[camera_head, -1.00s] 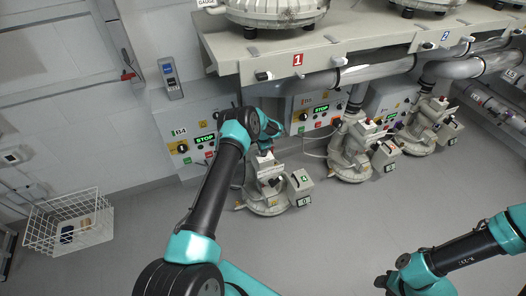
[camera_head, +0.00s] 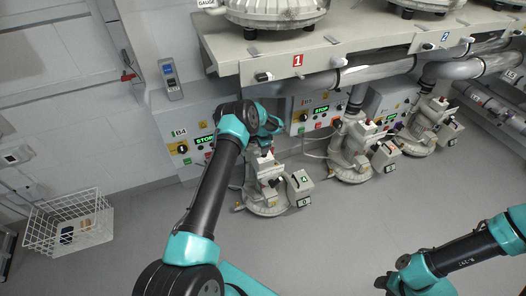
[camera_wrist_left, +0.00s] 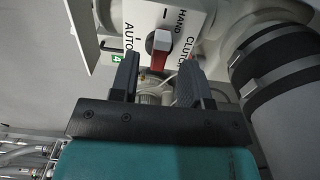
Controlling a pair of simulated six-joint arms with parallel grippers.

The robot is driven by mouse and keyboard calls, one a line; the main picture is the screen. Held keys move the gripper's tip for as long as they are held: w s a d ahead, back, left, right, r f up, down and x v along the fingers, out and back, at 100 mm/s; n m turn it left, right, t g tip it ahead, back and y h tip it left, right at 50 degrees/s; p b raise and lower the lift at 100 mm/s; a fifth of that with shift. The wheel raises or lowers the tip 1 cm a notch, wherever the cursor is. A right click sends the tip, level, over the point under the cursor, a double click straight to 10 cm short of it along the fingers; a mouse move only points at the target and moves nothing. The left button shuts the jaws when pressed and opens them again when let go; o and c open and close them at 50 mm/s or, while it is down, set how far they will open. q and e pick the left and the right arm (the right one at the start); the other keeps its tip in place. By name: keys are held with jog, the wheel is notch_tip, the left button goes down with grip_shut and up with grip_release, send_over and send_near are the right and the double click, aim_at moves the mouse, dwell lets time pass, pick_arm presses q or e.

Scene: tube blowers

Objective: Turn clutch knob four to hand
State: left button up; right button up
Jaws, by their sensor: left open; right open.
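The clutch knob (camera_wrist_left: 159,42) shows in the left wrist view, with a white part on top and a red part below. It sits on a white plate (camera_wrist_left: 200,14) lettered AUTO, HAND and CLUTCH. My left gripper (camera_wrist_left: 157,66) is open, one finger on each side of the knob's lower part. I cannot tell whether the fingers touch it. In the head view my left wrist is above the nearest blower unit (camera_head: 268,196), and the knob cannot be made out there. My right gripper (camera_head: 388,283) is open and empty at the lower right, over the floor.
A thick grey pipe (camera_wrist_left: 278,70) with a black collar stands close on the right in the left wrist view. A shelf (camera_head: 350,52) with large machines overhangs the units. More blower units (camera_head: 350,158) stand to the right. A wire basket (camera_head: 68,222) is at the left.

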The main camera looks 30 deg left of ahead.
pick_arm(q)
jog(key=shift+r, duration=2.35)
jog(key=shift+d, duration=0.1)
jog(key=s+d+f+n+h, duration=0.2)
jog(key=s+d+n+h, duration=0.3)
jog(key=s+d, duration=1.7)
jog(key=s+r+n, duration=0.2)
jog(key=s, duration=0.6)
jog(key=s+d+r+n+y, duration=0.1)
jog(key=s+r+n, duration=0.1)
jog(key=s, duration=0.6)
jog(key=shift+r+t, duration=0.4)
jog(key=shift+r, duration=0.2)
